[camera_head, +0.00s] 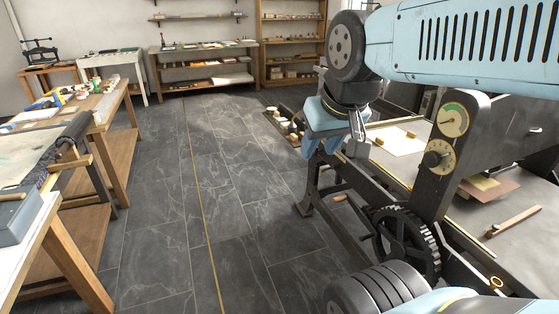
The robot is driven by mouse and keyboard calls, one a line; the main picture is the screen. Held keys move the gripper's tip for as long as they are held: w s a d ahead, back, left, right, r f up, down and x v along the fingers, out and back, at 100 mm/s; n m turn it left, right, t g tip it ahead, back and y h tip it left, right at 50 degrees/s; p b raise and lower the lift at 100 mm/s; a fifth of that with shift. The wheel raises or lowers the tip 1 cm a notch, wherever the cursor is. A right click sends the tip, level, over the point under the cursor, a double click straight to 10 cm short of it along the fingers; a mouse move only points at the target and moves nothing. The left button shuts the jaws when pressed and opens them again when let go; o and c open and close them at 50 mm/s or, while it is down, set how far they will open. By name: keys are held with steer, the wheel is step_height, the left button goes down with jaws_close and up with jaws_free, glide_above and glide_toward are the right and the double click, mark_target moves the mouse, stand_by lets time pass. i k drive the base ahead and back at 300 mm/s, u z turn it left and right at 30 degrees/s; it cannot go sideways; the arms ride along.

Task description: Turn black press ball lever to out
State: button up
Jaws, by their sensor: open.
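The black press (437,185) stands on the right, with a round gauge and a brass dial on its upright. A small dark rounded knob (534,130) shows at the far right, beyond the upright; it may be the ball of the black lever, but I cannot tell for sure, nor which way the lever is set.
A black toothed wheel (407,243) sits low on the press's side. Wooden workbenches (115,110) stand on the left and shelves (203,71) at the back. The dark tiled floor (165,200) between is clear.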

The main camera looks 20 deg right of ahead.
mark_target(334, 167)
steer(key=u, duration=0.05)
steer(key=i, duration=1.05)
steer(key=z, duration=0.6)
steer(key=i, duration=0.55)
steer(key=z, duration=0.4)
steer(key=k, duration=0.85)
steer(key=z, duration=0.2)
steer(key=i, duration=0.85)
steer(key=u, duration=0.1)
